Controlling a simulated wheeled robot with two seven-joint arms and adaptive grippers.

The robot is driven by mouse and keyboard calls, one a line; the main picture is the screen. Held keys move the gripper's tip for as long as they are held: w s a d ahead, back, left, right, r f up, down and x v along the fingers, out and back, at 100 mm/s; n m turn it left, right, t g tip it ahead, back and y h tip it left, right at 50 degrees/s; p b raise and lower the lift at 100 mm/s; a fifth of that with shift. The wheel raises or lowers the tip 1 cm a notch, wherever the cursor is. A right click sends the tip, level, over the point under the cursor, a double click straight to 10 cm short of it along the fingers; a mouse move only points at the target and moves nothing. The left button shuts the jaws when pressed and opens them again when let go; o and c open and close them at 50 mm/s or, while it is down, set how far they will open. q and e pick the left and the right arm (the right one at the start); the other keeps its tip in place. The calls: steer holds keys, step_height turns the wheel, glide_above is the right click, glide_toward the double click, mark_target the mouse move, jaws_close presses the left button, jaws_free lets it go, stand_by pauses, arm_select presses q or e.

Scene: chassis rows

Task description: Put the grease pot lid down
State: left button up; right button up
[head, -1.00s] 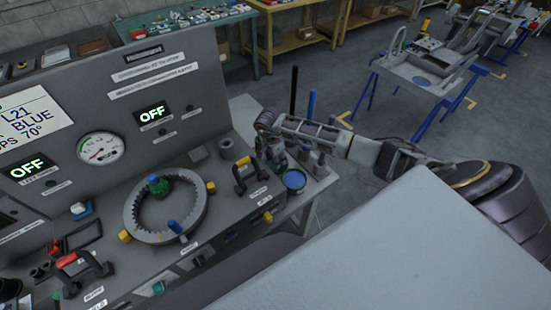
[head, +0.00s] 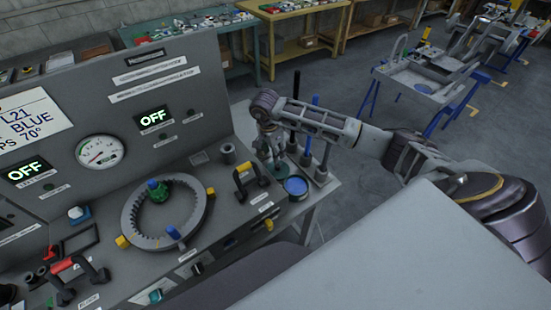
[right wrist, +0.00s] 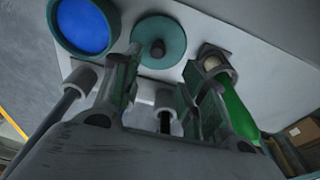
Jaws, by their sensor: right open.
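The grease pot lid (right wrist: 172,45) is a teal disc with a dark knob in its middle. It lies knob up on the bench beside the open grease pot (right wrist: 84,24), which has blue grease inside. In the head view the lid (head: 281,170) is a small teal patch behind the pot (head: 296,187), partly hidden by the gripper. My right gripper (head: 270,150) is above the lid, and in the right wrist view its two fingers (right wrist: 168,75) are apart with nothing between them. The knob is clear of the fingers. My left gripper is out of view.
Tall rods with a black handle (head: 296,98) and a blue handle (head: 309,125) stand beside the gripper. A toothed ring (head: 133,225) and a black handle (head: 250,182) sit to the left on the bench.

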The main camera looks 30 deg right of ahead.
steer(key=shift+a+r, duration=0.15)
steer(key=shift+r, duration=0.65)
steer(key=shift+a+r, duration=0.1)
steer(key=shift+r, duration=0.7)
steer(key=shift+s, duration=0.1)
